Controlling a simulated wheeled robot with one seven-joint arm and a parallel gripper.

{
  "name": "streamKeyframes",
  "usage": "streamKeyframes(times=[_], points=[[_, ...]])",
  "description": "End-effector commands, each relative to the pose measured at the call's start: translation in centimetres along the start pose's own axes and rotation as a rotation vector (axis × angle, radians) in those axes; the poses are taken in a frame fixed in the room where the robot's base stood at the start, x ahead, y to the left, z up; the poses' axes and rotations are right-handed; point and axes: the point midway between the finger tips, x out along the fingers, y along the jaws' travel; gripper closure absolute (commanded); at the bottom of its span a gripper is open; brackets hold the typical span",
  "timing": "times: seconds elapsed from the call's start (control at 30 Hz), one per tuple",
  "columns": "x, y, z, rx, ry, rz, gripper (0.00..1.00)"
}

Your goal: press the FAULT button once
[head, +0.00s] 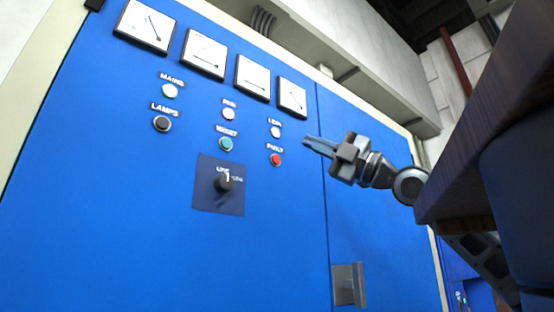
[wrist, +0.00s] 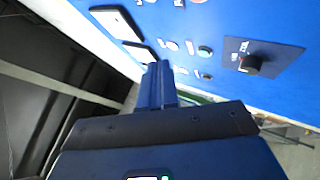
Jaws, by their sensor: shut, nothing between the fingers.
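The FAULT button (head: 276,160) is a small round red button under its label on the blue cabinet door, below a white lamp. My gripper (head: 306,142) is shut and empty, its blue fingers pointing left. In the head view its tips are right of the FAULT button and slightly higher, apart from it in the picture. How far the tips are from the panel is hard to judge. In the wrist view the shut fingers (wrist: 158,66) reach toward the panel; the red button cannot be made out surely there.
A green button (head: 225,144) is left of the red one, also showing in the wrist view (wrist: 205,51). A black button (head: 161,124), a rotary switch (head: 223,184) and several gauges share the door. A handle (head: 349,285) juts out below. A brown slab (head: 480,150) is at right.

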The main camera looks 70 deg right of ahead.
Motion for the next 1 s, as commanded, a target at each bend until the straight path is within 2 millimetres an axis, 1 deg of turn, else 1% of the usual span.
streamKeyframes(times=[0.4, 0.6, 0.8, 1.0], points=[[3.8, -2.5, 2.6, 0.001, 0.001, -0.001, 1.00], [5.1, -3.6, 3.7, 0.003, 0.000, 0.002, 1.00], [5.7, -4.1, 4.1, 0.001, 0.000, 0.001, 1.00], [5.8, -4.2, 4.2, 0.000, 0.000, 0.000, 1.00]])
